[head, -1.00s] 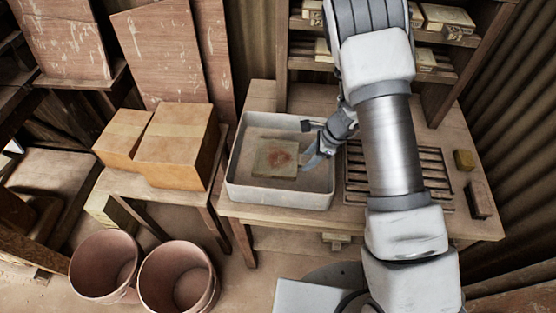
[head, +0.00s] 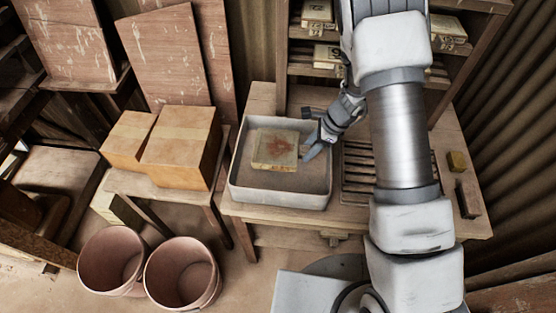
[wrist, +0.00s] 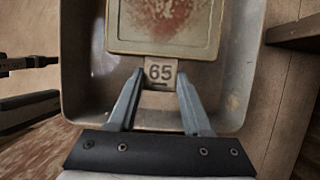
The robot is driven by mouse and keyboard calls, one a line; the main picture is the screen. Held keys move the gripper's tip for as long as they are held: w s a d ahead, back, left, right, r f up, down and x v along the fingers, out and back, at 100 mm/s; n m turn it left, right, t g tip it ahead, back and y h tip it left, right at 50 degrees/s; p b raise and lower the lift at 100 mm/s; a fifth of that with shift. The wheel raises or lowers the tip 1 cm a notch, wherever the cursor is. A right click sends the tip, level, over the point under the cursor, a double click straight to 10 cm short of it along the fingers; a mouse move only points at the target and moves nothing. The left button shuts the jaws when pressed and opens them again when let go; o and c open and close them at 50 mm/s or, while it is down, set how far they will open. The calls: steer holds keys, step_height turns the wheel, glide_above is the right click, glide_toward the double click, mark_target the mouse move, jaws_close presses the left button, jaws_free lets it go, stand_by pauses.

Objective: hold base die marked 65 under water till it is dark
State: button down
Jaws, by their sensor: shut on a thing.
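The base die (head: 275,150) is a square tan-grey block with a reddish patch on top. It is over the inside of the pale basin (head: 238,180), roughly level, and its front side face shows. In the wrist view the die (wrist: 165,45) has a tab marked 65 (wrist: 160,71) pointing at me. My gripper (wrist: 161,82) is shut on this tab, one finger each side. In the head view my gripper (head: 308,147) comes in from the right over the basin rim. The die looks raised in the basin; its exact height against the water is hard to tell.
The basin stands on a wooden table (head: 270,223). Shelves behind hold other dies (head: 326,54).

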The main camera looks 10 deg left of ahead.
steer(key=shift+r+p, duration=1.7)
steer(key=shift+r, duration=0.9)
step_height(320, 180, up, 4)
steer(key=p, duration=0.3)
stand_by(0.4)
stand_by(0.7)
